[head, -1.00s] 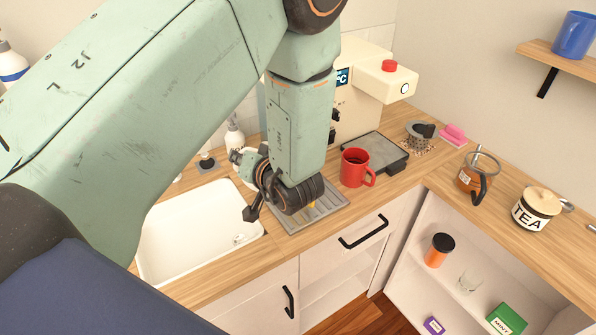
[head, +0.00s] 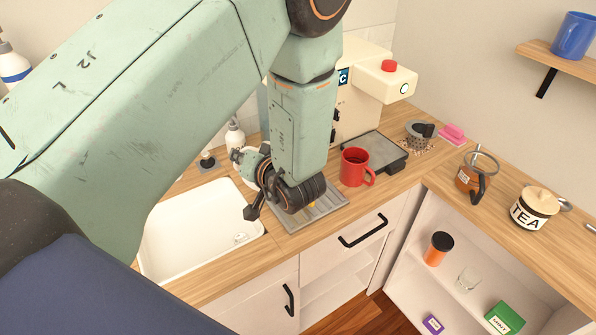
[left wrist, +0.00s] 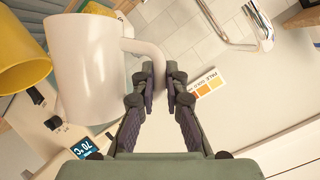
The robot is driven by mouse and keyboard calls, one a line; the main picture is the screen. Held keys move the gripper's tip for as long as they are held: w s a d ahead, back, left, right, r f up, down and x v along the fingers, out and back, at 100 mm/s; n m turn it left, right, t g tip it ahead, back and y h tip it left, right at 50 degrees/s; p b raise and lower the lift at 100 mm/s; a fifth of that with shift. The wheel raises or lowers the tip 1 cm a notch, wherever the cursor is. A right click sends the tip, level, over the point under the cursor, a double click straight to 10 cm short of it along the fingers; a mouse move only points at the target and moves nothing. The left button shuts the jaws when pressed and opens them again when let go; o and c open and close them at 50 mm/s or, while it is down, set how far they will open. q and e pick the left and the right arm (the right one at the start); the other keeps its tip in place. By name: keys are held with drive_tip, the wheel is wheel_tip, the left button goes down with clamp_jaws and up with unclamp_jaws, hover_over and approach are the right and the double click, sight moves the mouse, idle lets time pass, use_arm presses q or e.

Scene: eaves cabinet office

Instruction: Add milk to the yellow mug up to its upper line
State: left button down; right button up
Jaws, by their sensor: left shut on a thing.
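My left gripper (left wrist: 160,88) is shut on the handle of a white jug (left wrist: 85,65). In the left wrist view the jug fills the upper left, and no milk shows. The yellow mug (left wrist: 18,62) is at the far left of that view, beyond the jug. In the head view my left wrist hides most of the mug; only a small yellow patch (head: 312,204) shows over the grey drip tray (head: 328,208). The mug's lines and milk level are hidden. My right gripper is not in view.
A red mug (head: 354,168) stands right of the drip tray, by a dark-rimmed tray (head: 376,148). The sink (head: 195,235) is at left, the coffee machine (head: 372,75) behind. A glass jar (head: 476,180) and tea jar (head: 536,208) stand on the right counter.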

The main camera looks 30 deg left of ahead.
use_arm(q)
drive_tip(key=shift+w+r+p, duration=0.15)
drive_tip(key=shift+r+p, duration=0.15)
drive_tip(key=shift+p, duration=0.1)
idle(0.3)
drive_tip(key=shift+s+a+f+n+b, duration=0.15)
drive_tip(key=shift+f+n+b, duration=0.1)
drive_tip(key=shift+f+b, duration=0.25)
drive_tip(key=shift+s+f+n+b, duration=0.15)
drive_tip(key=shift+f+n+b, duration=0.15)
drive_tip(key=shift+f, duration=0.25)
drive_tip(key=shift+r, duration=0.1)
wheel_tip(320, 180, down, 2)
drive_tip(key=n+t+h+b, duration=0.1)
drive_tip(key=n+b, duration=0.1)
drive_tip(key=n+t+h+b, duration=0.1)
drive_tip(key=n+t+b, duration=0.1)
drive_tip(key=b, duration=0.1)
drive_tip(key=shift+f, duration=0.2)
